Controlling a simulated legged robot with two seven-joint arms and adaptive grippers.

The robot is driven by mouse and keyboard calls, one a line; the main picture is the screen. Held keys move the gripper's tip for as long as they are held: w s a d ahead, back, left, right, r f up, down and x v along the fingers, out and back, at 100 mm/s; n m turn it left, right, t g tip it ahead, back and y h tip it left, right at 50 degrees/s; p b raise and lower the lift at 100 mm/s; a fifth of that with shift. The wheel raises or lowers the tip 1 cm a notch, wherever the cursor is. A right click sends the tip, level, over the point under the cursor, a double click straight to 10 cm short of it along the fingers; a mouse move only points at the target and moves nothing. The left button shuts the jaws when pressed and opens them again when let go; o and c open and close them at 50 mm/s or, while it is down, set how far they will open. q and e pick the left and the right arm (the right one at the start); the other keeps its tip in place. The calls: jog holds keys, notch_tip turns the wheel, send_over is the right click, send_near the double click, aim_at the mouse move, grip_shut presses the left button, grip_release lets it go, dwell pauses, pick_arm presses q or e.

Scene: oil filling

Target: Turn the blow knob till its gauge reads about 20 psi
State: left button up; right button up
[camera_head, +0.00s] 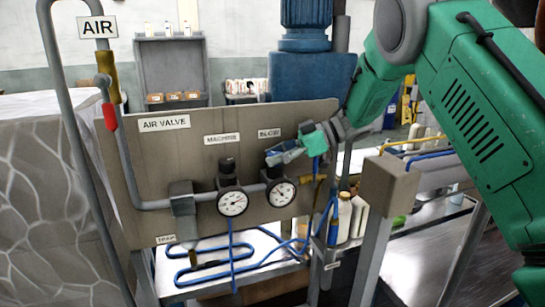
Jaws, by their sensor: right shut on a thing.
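The blow gauge (281,194) is a round white dial at the right of the brown panel, under the BLOW label (269,133). Its needle is too small to read. My right gripper (279,156) comes in from the upper right and is shut on the blow knob, just above this gauge. The fingers hide most of the knob. My left gripper is not in view.
The machine gauge (232,203) with its black knob (227,165) stands close to the left. A grey pipe with a red-handled valve (110,117) runs along the panel (150,165). Blue hoses (232,262) lie below. A brown box-shaped post top (390,182) stands at the right.

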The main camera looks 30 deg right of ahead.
jog(key=shift+w+d+r+n+g+y, duration=0.15)
jog(key=shift+r+n+g+y, duration=0.3)
jog(key=shift+n+g, duration=0.3)
jog(key=shift+n, duration=0.25)
jog(key=o, duration=1.2)
jog(key=shift+f, duration=0.15)
jog(key=shift+f+g, duration=0.15)
jog(key=shift+g, duration=0.1)
jog(key=v, duration=1.2)
jog(key=shift+d, duration=0.2)
